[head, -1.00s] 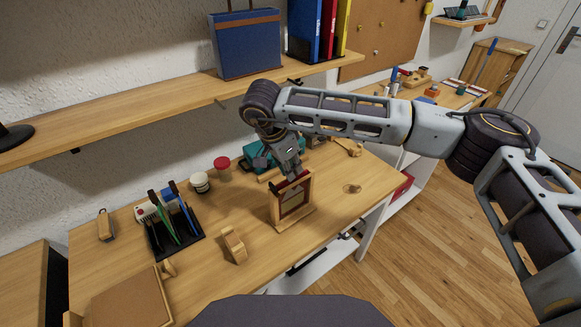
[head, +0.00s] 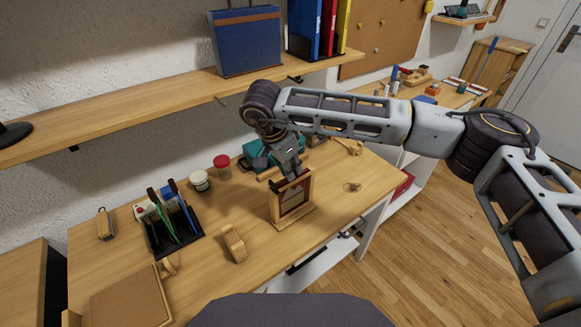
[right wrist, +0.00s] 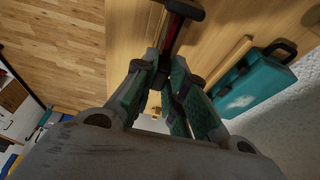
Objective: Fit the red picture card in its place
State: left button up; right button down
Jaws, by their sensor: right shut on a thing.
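The red picture card (head: 291,202) shows a pale peak shape and stands upright within the opening of a wooden stand frame (head: 308,211) on the desk. My right gripper (head: 291,176) comes down from above at the frame's top edge and is shut on the card. In the right wrist view the red card (right wrist: 176,33) shows as a thin edge beyond the fingers of my right gripper (right wrist: 163,72). The fingers hide its upper part, and I cannot tell whether it sits fully at the bottom. My left gripper is not in view.
A teal case (head: 250,153) lies behind the frame. A dark holder with brushes (head: 176,240), a small wooden block (head: 234,243), a red-lidded jar (head: 222,167) and a white jar (head: 200,182) stand to the left. The desk right of the frame is mostly clear.

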jog(key=shift+f, duration=0.1)
jog(key=c, duration=1.4)
grip_release()
jog(key=shift+o, duration=0.2)
jog(key=shift+p+v, duration=1)
jog(key=shift+v, duration=1.55)
jog(key=v, duration=1.2)
